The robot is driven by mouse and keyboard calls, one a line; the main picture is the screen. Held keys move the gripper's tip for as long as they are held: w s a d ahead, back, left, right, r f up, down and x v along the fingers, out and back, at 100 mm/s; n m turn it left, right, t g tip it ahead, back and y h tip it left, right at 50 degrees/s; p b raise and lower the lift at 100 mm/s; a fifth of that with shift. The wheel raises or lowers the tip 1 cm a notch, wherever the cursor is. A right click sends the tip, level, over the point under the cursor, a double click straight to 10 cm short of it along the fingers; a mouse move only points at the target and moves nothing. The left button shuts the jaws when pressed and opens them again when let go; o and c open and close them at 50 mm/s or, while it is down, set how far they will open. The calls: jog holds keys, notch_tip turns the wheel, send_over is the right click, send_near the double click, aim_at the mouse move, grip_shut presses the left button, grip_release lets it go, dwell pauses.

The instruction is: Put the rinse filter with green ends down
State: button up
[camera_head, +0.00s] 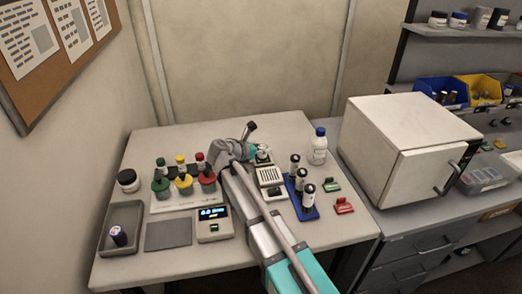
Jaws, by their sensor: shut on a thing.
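My arm reaches from the lower right up over the middle of the table. My gripper (262,153) is at the arm's far end, small and partly hidden by my own wrist. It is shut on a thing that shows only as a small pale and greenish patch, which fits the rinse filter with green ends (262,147). Its outline and tilt are unclear, and I cannot tell whether it touches anything below. A pale grey device with a slotted top (269,175) stands just in front of the gripper.
Left of my arm are green, yellow and red-topped items on a white base (160,203), a display unit (214,226), a dark mat (168,235) and a grey tray (123,215).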

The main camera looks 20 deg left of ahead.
jog(key=shift+f+b, duration=0.3)
jog(key=o, duration=1)
jog(key=shift+r, duration=0.15)
jog(key=shift+s+r+p, duration=0.1)
jog(key=shift+r+p, duration=0.2)
jog(key=shift+p, duration=0.15)
jog(key=p+v, duration=0.4)
jog(key=v, duration=0.7)
jog(key=shift+s+a, duration=0.25)
jog(key=shift+s, duration=0.1)
jog(key=shift+r+p, duration=0.15)
jog(key=shift+p, duration=0.15)
